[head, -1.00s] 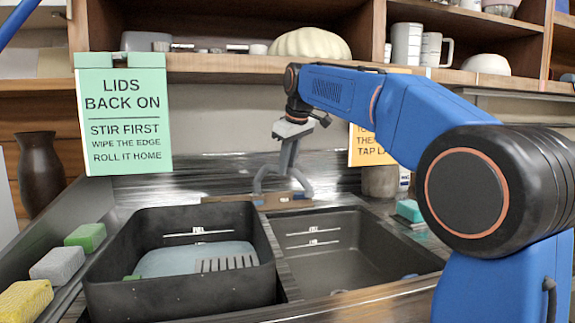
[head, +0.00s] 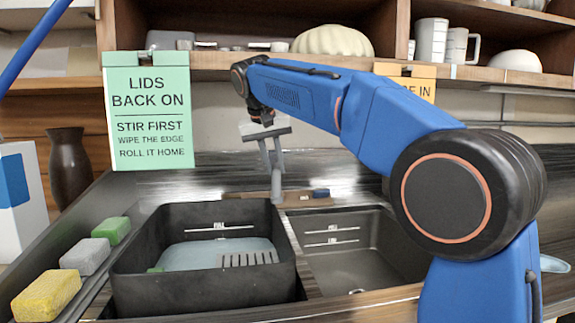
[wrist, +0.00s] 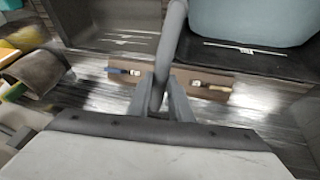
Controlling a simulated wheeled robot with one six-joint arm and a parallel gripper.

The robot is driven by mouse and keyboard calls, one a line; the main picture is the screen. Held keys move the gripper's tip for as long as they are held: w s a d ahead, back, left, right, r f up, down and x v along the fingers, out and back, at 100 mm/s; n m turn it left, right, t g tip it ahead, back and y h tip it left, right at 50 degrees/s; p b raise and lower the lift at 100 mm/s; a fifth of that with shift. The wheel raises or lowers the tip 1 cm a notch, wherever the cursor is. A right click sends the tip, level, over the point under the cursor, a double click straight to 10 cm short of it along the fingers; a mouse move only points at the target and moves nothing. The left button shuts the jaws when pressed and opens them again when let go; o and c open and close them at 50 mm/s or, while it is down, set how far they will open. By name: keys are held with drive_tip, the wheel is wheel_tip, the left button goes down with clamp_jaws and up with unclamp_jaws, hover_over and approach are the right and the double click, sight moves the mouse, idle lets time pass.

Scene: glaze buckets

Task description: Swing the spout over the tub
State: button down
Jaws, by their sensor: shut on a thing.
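The grey tap spout (head: 277,178) rises behind the two basins at the ledge between them. My gripper (head: 268,148) is at its upper part, shut on it. In the wrist view the spout (wrist: 173,40) passes between my gripper's two grey fingers (wrist: 160,100) and runs along the tub's near side edge. I cannot tell whether its outlet is over the tub or the divider. The black tub (head: 200,292) is at left, with a pale blue-grey surface inside and a slotted piece; it shows upper right in the wrist view (wrist: 268,66).
The empty dark sink basin (head: 365,262) is right of the tub. A yellow sponge (head: 46,296), a grey block (head: 85,257) and a green block (head: 111,230) line the left ledge. A green sign (head: 148,110) hangs from the shelf behind.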

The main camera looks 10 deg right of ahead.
drive_tip(key=shift+w+a+m+g+h, duration=0.2)
drive_tip(key=shift+w+a+m, duration=0.05)
drive_tip(key=shift+a+m, duration=0.45)
drive_tip(key=shift+w+a+m+g+h, duration=0.2)
drive_tip(key=shift+w+a+m, duration=0.1)
drive_tip(key=shift+a+m, duration=0.35)
drive_tip(key=shift+w+a+m+g+h, duration=0.25)
drive_tip(key=shift+a+m, duration=0.3)
drive_tip(key=shift+a, duration=0.2)
drive_tip(key=c, duration=1.6)
unclamp_jaws()
drive_tip(key=s+a+r, duration=0.1)
drive_tip(key=s+a, duration=0.2)
drive_tip(key=s+a+r, duration=0.2)
drive_tip(key=a, duration=0.2)
drive_tip(key=s+a+r, duration=0.1)
drive_tip(key=s+a, duration=0.2)
drive_tip(key=a, duration=0.1)
drive_tip(key=shift+s+a+r, duration=0.15)
drive_tip(key=shift+s+r, duration=0.1)
drive_tip(key=shift+s, duration=0.05)
